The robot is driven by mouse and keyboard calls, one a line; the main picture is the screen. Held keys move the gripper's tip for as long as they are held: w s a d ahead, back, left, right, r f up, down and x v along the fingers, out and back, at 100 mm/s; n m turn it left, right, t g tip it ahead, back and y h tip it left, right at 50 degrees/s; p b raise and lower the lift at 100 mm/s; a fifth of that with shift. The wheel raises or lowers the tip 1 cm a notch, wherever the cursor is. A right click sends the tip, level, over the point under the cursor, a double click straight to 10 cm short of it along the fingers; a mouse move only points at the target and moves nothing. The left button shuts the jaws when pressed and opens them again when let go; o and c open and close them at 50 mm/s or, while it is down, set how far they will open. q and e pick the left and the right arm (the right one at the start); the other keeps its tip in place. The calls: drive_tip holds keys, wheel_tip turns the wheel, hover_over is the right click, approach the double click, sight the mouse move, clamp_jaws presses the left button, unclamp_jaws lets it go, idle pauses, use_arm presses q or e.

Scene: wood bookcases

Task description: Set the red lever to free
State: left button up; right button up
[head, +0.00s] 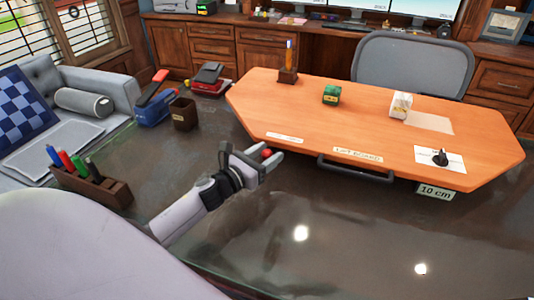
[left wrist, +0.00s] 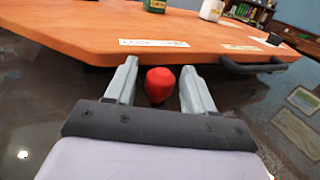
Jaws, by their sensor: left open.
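The red lever shows as a rounded red knob (head: 266,153) at the left front edge of the orange wooden board. In the left wrist view, the red knob (left wrist: 160,84) is between my two fingers, with a gap on each side. My left gripper (head: 264,161) is open around it; no finger is seen touching it. The lever's stem and mount are hidden. A white label (head: 285,138) lies on the board just above the knob, too small to read. My right gripper is not in view.
The board (head: 330,115) is labelled LIFT BOARD and has a dark front handle (head: 355,170). On it are a green block (head: 331,95), a white block (head: 401,106) and a black knob (head: 440,157). A 10 cm sign (head: 435,191) is below. The dark tabletop in front is clear.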

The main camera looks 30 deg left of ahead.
sight(284, 146)
use_arm(q)
drive_tip(key=shift+w, duration=0.2)
clamp_jaws()
drive_tip(key=shift+d, duration=0.1)
drive_tip(key=shift+w+d+n+y+b, duration=0.1)
drive_tip(key=shift+d+n+y+b, duration=0.25)
drive_tip(key=shift+y, duration=0.25)
drive_tip(key=n+y, duration=0.1)
drive_tip(key=d+n+y+b, duration=0.1)
drive_tip(key=y, duration=0.1)
drive_tip(key=n+y+b, duration=0.1)
drive_tip(key=shift+w+d, duration=0.3)
drive_tip(key=shift+w, duration=0.1)
drive_tip(key=n+y, duration=0.1)
drive_tip(key=y+b, duration=0.1)
drive_tip(key=y, duration=0.1)
drive_tip(key=shift+w+d+n+g, duration=0.3)
drive_tip(key=shift+w+d+n, duration=0.05)
drive_tip(key=shift+d, duration=0.05)
drive_tip(key=shift+r+y, duration=0.1)
drive_tip(key=shift+y, duration=0.3)
